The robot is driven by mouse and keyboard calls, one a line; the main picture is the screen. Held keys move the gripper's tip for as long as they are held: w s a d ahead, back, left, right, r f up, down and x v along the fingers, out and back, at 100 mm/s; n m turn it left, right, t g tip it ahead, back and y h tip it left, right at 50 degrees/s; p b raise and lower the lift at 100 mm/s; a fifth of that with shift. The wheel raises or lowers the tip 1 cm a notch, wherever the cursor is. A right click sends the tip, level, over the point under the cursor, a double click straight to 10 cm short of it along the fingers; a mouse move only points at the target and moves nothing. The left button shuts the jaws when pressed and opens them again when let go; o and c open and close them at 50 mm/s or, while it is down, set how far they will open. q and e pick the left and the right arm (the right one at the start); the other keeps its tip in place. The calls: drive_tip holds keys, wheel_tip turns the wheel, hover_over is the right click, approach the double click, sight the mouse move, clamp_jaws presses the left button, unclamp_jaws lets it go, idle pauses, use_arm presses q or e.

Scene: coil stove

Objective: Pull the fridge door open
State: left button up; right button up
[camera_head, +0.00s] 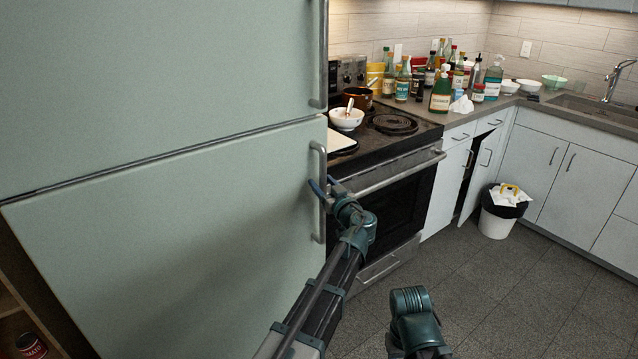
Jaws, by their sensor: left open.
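The pale green fridge fills the left side, with an upper door (150,80) and a lower door (160,240) split by a dark seam. Both look closed. A vertical metal handle (319,225) is on the right edge of the lower door, and another handle (321,50) is on the upper door. My left gripper (324,188) is open, its blue fingertips at the middle of the lower handle. I cannot tell whether they touch it. My right arm shows at the bottom centre, but its fingers do not show.
A stove (395,190) with a white bowl (346,119) on top stands just right of the fridge. Several bottles crowd the counter behind it. A cabinet door (482,165) stands ajar near a white bin (497,222). The floor (500,290) at right is clear.

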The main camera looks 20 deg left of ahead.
use_arm(q)
clamp_jaws()
idle(1.4)
